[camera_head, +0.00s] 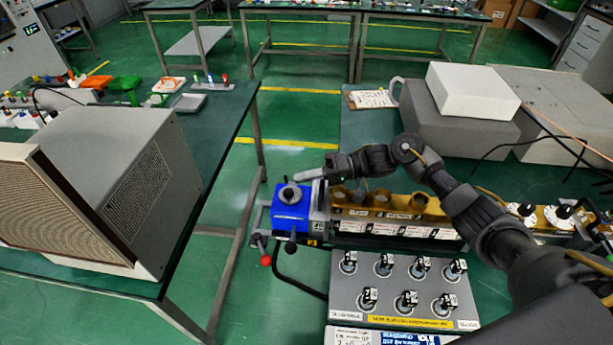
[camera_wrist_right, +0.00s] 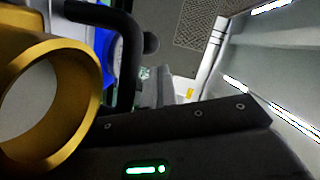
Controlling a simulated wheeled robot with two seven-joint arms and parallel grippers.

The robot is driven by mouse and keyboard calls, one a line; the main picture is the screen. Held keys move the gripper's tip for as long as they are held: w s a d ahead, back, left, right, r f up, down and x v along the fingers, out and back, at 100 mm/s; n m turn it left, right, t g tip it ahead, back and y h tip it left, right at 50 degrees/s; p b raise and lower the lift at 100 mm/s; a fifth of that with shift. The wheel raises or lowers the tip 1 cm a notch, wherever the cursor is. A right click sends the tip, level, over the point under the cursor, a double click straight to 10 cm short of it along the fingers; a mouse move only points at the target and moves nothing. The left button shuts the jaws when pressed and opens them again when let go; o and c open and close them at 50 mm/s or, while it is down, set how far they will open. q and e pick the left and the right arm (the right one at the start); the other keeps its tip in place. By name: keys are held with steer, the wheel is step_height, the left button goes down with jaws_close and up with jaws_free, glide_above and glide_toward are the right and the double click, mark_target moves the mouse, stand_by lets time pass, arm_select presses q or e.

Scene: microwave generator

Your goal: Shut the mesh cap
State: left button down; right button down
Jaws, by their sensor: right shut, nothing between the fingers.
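A tan mesh panel (camera_head: 45,205), which looks like the mesh cap, is on the front of a grey box (camera_head: 115,140) on the left table in the head view. A perforated vent is on the box's right side; a similar grille (camera_wrist_right: 195,22) shows in the wrist view. My right gripper (camera_head: 307,174) is shut and empty, above the blue block, well to the right of the box and apart from it. My left gripper is out of view.
A blue block (camera_head: 290,207) with a knob and a red-tipped lever joins a brass assembly (camera_head: 385,203) with round openings; a brass ring (camera_wrist_right: 50,100) is close in the wrist view. A control panel (camera_head: 400,300) is in front. A floor gap separates the tables.

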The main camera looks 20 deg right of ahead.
steer(key=shift+w+d+r, duration=0.1)
steer(key=shift+d+r, duration=0.15)
steer(key=shift+w+d+r+p, duration=0.25)
steer(key=shift+w+d+r, duration=0.15)
steer(key=shift+d, duration=0.1)
steer(key=shift+w+d+r+p, duration=0.25)
steer(key=shift+d+r, duration=0.15)
steer(key=shift+d, duration=0.1)
steer(key=s+d+r+b, duration=0.1)
steer(key=d+r+b, duration=0.1)
steer(key=d, duration=0.8)
steer(key=shift+s+b, duration=0.2)
steer(key=shift+b, duration=0.5)
